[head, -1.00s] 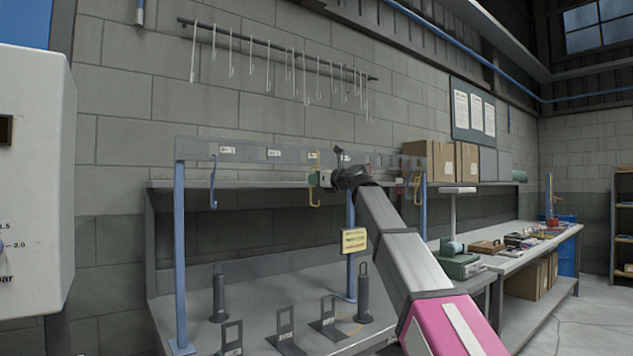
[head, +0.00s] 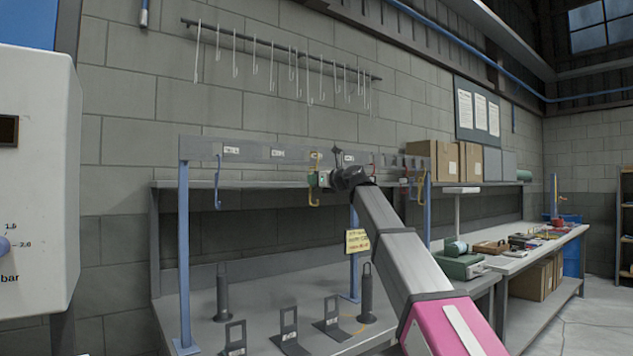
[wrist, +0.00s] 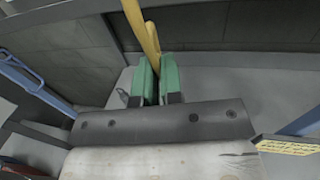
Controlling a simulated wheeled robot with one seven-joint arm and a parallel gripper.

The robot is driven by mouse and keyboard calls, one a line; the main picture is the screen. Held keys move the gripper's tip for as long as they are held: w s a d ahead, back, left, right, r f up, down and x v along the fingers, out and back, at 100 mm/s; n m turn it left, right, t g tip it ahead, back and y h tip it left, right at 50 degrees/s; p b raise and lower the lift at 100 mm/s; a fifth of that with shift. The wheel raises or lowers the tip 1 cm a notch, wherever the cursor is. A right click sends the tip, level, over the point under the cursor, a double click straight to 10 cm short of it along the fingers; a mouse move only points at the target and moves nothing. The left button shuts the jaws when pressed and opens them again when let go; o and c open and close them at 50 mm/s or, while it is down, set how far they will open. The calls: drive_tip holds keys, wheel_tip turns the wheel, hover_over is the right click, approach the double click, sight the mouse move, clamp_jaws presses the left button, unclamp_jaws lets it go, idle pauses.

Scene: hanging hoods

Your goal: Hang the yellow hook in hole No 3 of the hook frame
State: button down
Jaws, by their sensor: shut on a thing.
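The yellow hook (head: 314,191) is upright in front of the hook frame's grey bar (head: 255,143). Its upper end is at bar height, left of a white label (head: 348,158); whether it touches the bar or sits in a hole cannot be told. My gripper (head: 322,180) is shut on the hook's shank. In the wrist view the green finger pads (wrist: 157,80) close around the yellow hook (wrist: 150,40), which runs up past them. The label numbers are too small to read, and my wrist hides part of the bar.
A blue hook (head: 217,185) hangs at the bar's left, and a red hook (head: 404,188) is to the right of my wrist. Black stands (head: 366,293) are on the bench below. A yellow sign (head: 357,241) is beside my arm. White hooks (head: 309,88) hang on the wall rail.

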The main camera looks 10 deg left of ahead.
drive_tip(key=shift+w+a, duration=0.1)
drive_tip(key=shift+a, duration=0.1)
idle(0.3)
drive_tip(key=shift+x, duration=1.35)
drive_tip(key=shift+f, duration=1.35)
drive_tip(key=c, duration=1.2)
unclamp_jaws()
